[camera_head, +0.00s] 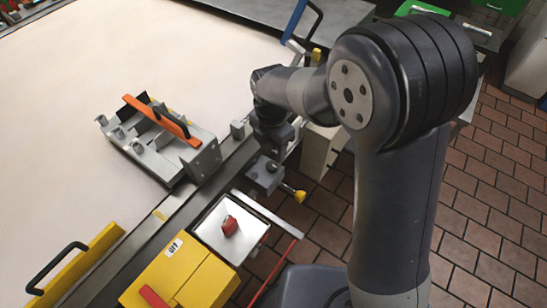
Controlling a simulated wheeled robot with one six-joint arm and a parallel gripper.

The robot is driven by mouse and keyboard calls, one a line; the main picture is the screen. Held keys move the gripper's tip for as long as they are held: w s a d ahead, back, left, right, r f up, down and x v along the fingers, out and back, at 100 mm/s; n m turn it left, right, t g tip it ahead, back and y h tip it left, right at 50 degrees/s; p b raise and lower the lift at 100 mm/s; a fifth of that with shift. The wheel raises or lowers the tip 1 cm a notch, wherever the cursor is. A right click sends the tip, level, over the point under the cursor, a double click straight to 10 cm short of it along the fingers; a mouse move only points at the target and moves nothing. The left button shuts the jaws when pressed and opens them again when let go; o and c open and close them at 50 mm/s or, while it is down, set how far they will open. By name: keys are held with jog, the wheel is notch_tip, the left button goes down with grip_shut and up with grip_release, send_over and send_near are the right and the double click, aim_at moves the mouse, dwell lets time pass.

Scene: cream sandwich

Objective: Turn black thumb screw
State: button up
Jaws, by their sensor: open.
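No black thumb screw can be made out at this size. A grey metal fixture (172,150) with an orange bar (160,117) across its top lies on the pale table, beside the dark rail. Small grey knobs stick out along its left side. My arm reaches in from the right. Its end bends down over the rail edge, right of the fixture. My gripper (272,143) is small and dark there, open, and apart from the fixture. Its fingertips are mostly hidden by the wrist. I see nothing held in it.
A grey clamp block (264,175) with a yellow-tipped handle sits just below my gripper. A yellow box (180,275) and a metal plate with a red knob (229,225) stand in front. A yellow bar with a black handle (75,268) lies left. The pale table (120,45) is largely clear.

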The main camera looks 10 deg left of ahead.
aim_at(272, 164)
notch_tip(272, 164, down, 7)
jog(key=shift+f+p, duration=0.15)
jog(key=shift+p, duration=0.3)
jog(key=shift+c, duration=0.2)
jog(key=c, duration=0.9)
